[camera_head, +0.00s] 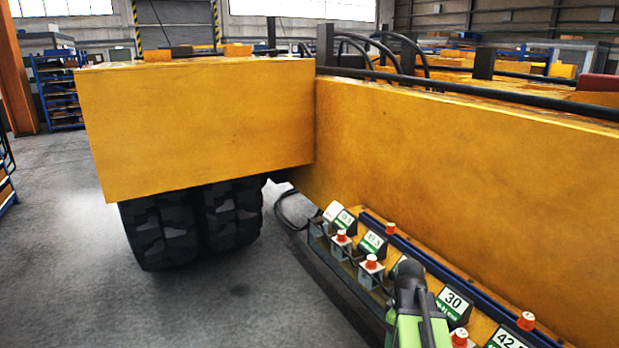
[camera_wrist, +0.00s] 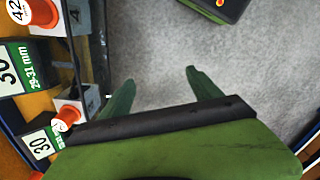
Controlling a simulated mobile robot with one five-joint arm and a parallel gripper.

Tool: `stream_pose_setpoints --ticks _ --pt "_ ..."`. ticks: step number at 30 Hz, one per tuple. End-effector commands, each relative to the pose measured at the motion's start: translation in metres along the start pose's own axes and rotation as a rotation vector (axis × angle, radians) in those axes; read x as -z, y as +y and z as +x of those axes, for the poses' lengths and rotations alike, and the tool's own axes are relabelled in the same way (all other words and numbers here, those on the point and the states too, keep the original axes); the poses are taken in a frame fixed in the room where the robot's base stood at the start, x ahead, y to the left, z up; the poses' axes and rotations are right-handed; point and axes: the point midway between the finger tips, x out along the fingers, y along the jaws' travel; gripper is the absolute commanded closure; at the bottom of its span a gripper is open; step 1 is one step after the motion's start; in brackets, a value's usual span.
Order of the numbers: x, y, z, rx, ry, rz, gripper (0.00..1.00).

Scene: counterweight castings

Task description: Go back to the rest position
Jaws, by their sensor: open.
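My gripper (camera_wrist: 161,77) shows in the wrist view with two green fingers spread apart. Nothing is between them, and grey floor shows behind. In the head view my green and black arm reaches in at the lower right, beside a rack (camera_head: 345,262) along the yellow machine's side; the fingers cannot be made out there. The rack carries orange-capped parts (camera_head: 371,262) and green-and-white number labels, one reading 30 (camera_head: 454,303).
A large yellow block (camera_head: 195,125) overhangs black tyres (camera_head: 190,225) at left centre. A long yellow side wall (camera_head: 450,170) fills the right. Black hoses (camera_head: 400,50) run along its top. A dark green-edged object (camera_wrist: 215,8) lies at the wrist view's top. Grey floor is clear at lower left.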

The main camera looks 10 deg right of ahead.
Motion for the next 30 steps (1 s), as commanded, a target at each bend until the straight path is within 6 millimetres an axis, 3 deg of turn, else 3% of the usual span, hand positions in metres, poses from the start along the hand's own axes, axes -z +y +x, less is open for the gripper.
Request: stream_pose_setpoints --ticks 1,3,7,11,19,28,30 --pt "0.030 -0.026 0.026 0.000 0.000 -0.029 0.27" --pt "0.064 -0.058 0.040 0.000 0.000 -0.037 0.27" --pt "0.111 -0.116 0.062 0.001 0.000 -0.001 0.27" --pt "0.139 -0.170 0.079 0.001 -0.001 0.146 0.27" --pt "0.133 -0.173 0.072 0.002 -0.002 0.586 0.27" --pt "0.132 -0.173 0.072 0.002 -0.002 0.652 0.27" --pt "0.132 -0.173 0.072 0.002 -0.002 0.652 0.34"
